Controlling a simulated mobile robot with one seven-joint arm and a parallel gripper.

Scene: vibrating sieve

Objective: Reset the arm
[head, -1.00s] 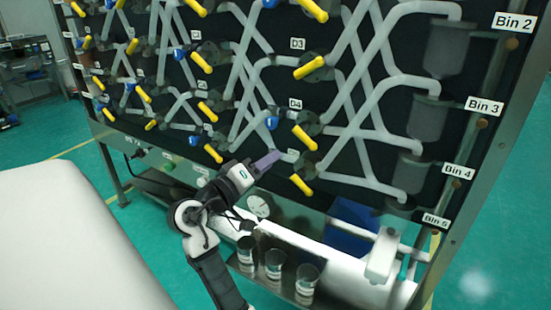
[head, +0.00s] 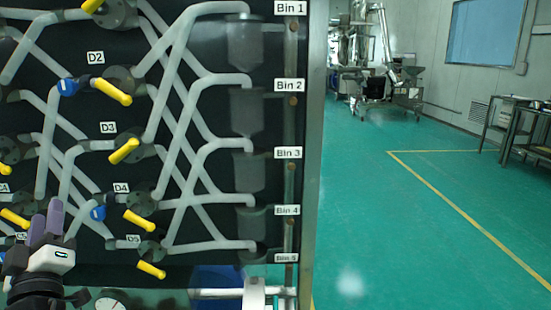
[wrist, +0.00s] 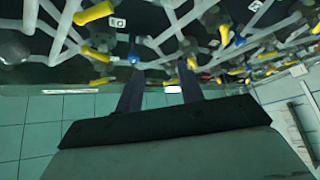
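My gripper (head: 46,222) shows at the lower left of the head view, with its purple fingers pointing up in front of the pipe panel. In the wrist view my gripper (wrist: 160,88) has two dark fingers standing apart with nothing between them. It is open and empty. Most of my arm is outside the head view. The black panel (head: 185,110) carries grey pipes and yellow-handled valves, among them the D4 valve (head: 138,218) and the D5 valve (head: 151,268), to the right of my gripper.
Bins labelled Bin 1 to Bin 5 line the panel's right side, beside a metal frame post (head: 313,150). Green floor (head: 430,240) to the right is open. A machine (head: 375,65) and a metal table (head: 525,130) stand farther back.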

